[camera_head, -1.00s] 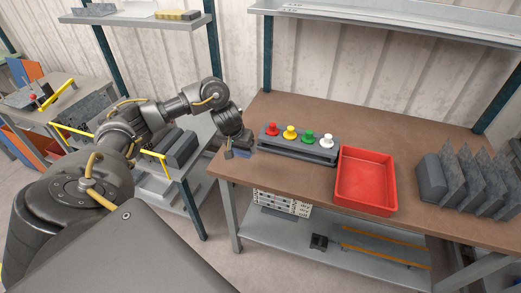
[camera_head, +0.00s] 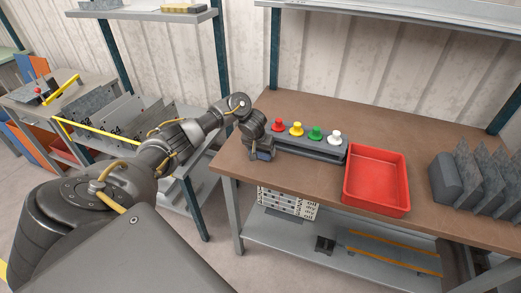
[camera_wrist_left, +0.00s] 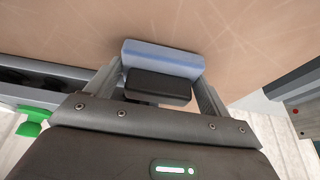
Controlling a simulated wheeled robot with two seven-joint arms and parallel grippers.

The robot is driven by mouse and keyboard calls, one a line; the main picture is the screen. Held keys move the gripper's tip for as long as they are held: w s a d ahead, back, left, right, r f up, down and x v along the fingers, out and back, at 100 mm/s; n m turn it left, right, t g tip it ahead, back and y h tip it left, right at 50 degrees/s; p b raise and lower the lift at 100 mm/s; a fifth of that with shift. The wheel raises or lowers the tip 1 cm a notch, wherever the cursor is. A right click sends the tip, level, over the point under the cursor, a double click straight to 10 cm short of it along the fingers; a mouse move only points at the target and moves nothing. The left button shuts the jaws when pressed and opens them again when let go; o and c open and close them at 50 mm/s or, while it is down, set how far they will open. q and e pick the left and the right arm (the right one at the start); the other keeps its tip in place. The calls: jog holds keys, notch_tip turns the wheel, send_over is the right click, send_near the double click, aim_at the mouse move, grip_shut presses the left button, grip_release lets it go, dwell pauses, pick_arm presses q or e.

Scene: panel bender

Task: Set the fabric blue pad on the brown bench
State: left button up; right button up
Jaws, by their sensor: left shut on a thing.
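The blue pad (camera_wrist_left: 162,58) is between the fingers of my left gripper in the left wrist view, with a dark block behind it. In the head view my left gripper (camera_head: 261,155) is over the left part of the brown bench (camera_head: 300,174), beside the button box. Only a little blue shows there, at the fingertips. The pad appears close to the bench top, but I cannot tell whether it touches it. My right gripper is not in view.
A grey box with red, yellow, green and white buttons (camera_head: 314,147) stands behind and right of my left gripper. A red tray (camera_head: 376,181) and grey upright plates (camera_head: 478,182) are further right. Bare bench lies at the front left.

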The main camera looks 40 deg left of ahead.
aim_at(259, 155)
pick_arm(q)
jog(key=shift+f, duration=0.25)
jog(key=o, duration=0.9)
jog(key=shift+s+r, duration=0.1)
jog(key=shift+r, duration=0.4)
jog(key=p+v, duration=0.1)
jog(key=v, duration=0.4)
jog(key=shift+r, duration=0.2)
jog(key=p+v, duration=0.4)
jog(key=v, duration=0.2)
jog(key=shift+s+d, duration=0.1)
jog(key=shift+s, duration=0.05)
